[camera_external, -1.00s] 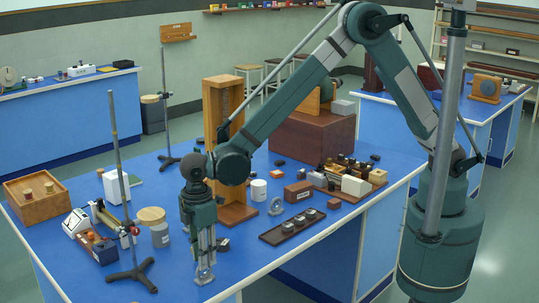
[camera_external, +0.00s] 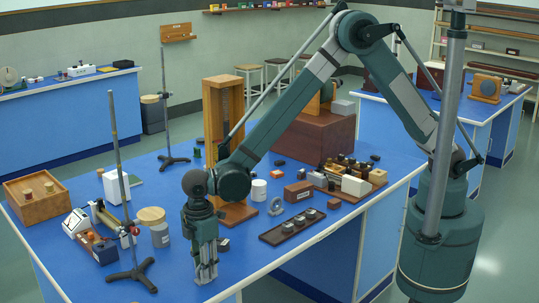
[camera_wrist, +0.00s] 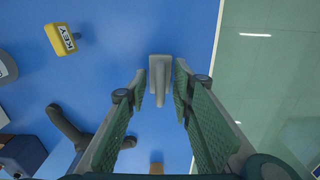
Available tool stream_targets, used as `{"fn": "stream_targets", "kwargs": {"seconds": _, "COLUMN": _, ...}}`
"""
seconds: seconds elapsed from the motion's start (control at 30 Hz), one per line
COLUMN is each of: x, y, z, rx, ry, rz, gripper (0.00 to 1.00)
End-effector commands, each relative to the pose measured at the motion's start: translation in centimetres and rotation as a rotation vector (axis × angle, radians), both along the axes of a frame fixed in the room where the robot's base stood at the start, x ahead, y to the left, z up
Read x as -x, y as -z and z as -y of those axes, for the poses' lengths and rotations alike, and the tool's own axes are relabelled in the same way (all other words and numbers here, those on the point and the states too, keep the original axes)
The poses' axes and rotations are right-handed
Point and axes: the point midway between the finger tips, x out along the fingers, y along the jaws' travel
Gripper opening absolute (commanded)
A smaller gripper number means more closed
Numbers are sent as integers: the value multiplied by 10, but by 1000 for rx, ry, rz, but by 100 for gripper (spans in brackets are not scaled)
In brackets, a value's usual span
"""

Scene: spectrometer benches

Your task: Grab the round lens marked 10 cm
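A small lens on a pale flat foot (camera_wrist: 160,62) stands near the front edge of the blue bench; the wrist view shows it almost edge-on from above, and no marking on it can be read. My gripper (camera_wrist: 161,84) is open, pointing down, with one finger on each side of the lens and blue bench showing in the gaps. In the external view my gripper (camera_external: 206,274) hides most of this lens. Another round ring-shaped lens (camera_external: 276,206) stands farther back on the bench, beside a dark tray; its marking is unreadable.
A yellow block marked KEY (camera_wrist: 62,38) lies near the lens. A dark tripod stand (camera_external: 133,276) with a tall rod is to the left. A dark tray (camera_external: 270,237) of small pieces is to the right. The bench edge (camera_wrist: 216,45) is close on the right in the wrist view.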

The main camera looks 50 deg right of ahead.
Motion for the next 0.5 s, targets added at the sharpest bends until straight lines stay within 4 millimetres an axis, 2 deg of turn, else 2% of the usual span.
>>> {"fn": "stream_targets", "kwargs": {"seconds": 0.2, "x": 0, "y": 0, "z": 0, "rx": 0, "ry": 0, "rz": 0, "gripper": 24}}
{"fn": "stream_targets", "kwargs": {"seconds": 0.4, "x": 0, "y": 0, "z": 0, "rx": 0, "ry": 0, "rz": 0, "gripper": 0}}
{"fn": "stream_targets", "kwargs": {"seconds": 0.5, "x": 0, "y": 0, "z": 0, "rx": 0, "ry": 0, "rz": 0, "gripper": 0}}
